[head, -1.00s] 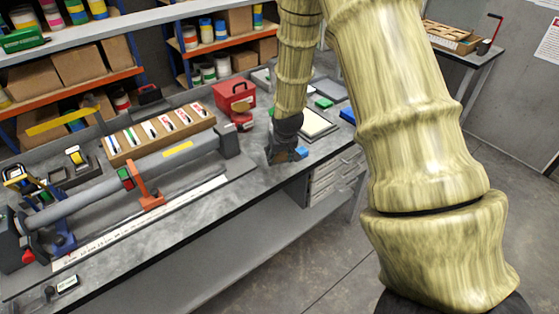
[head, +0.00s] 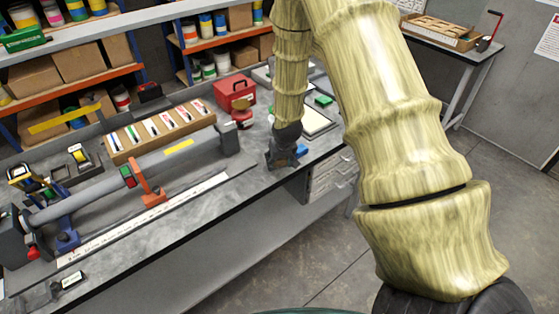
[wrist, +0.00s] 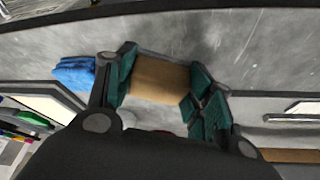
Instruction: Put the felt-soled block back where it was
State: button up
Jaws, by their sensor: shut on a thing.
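My gripper (wrist: 157,85) is shut on a tan block (wrist: 160,78), which shows between its two dark green finger pads in the wrist view. In the head view my gripper (head: 283,160) is low over the front part of the grey bench (head: 215,200), and the block is hidden there. I cannot tell whether the block touches the bench, and its felt sole does not show. A crumpled blue cloth (wrist: 75,73) lies beside the gripper; it also shows in the head view (head: 302,151).
A long grey tube (head: 95,190) in a fixture and a wooden rack (head: 130,150) fill the bench's left. A red box (head: 236,91) stands behind my gripper. Drawers (head: 330,178) hang under the bench.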

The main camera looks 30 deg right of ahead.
jog(key=shift+s+f, duration=0.2)
jog(key=shift+f, duration=0.1)
jog(key=shift+s+a+f, duration=0.1)
jog(key=shift+s+f, duration=0.05)
jog(key=o, duration=0.8)
jog(key=shift+f, duration=0.15)
jog(key=shift+o, duration=0.5)
jog(key=shift+w+f, duration=0.2)
jog(key=shift+f, duration=0.05)
jog(key=shift+s+r, duration=0.1)
jog(key=shift+r, duration=0.15)
jog(key=shift+r, duration=0.15)
